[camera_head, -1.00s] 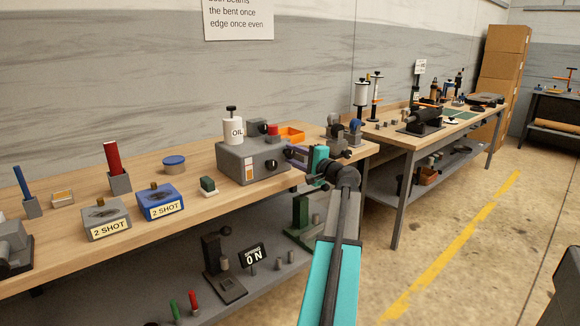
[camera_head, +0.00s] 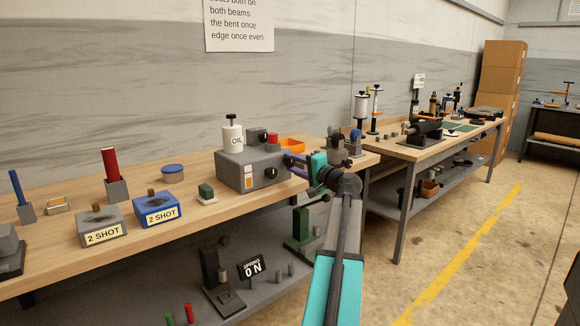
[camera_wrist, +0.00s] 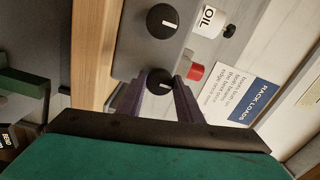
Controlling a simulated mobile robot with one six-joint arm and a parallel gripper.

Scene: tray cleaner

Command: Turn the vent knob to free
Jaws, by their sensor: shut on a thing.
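A grey box (camera_head: 236,172) with an oil bottle (camera_head: 232,135) on top stands on the near bench. In the wrist view its grey face (camera_wrist: 135,48) carries two round black knobs with white pointer lines. My gripper (camera_wrist: 161,80) is shut on one black knob (camera_wrist: 161,84), a purple finger on each side. The other knob (camera_wrist: 162,21) stands clear, nearer the OIL label. No lettering for the knobs is legible, so I cannot tell which is the vent. In the head view my gripper (camera_head: 291,160) is at the box's right end.
A red button (camera_wrist: 195,71) sits close beside the gripped knob. An orange tray (camera_head: 292,146) lies behind the box. Open floor lies to the right.

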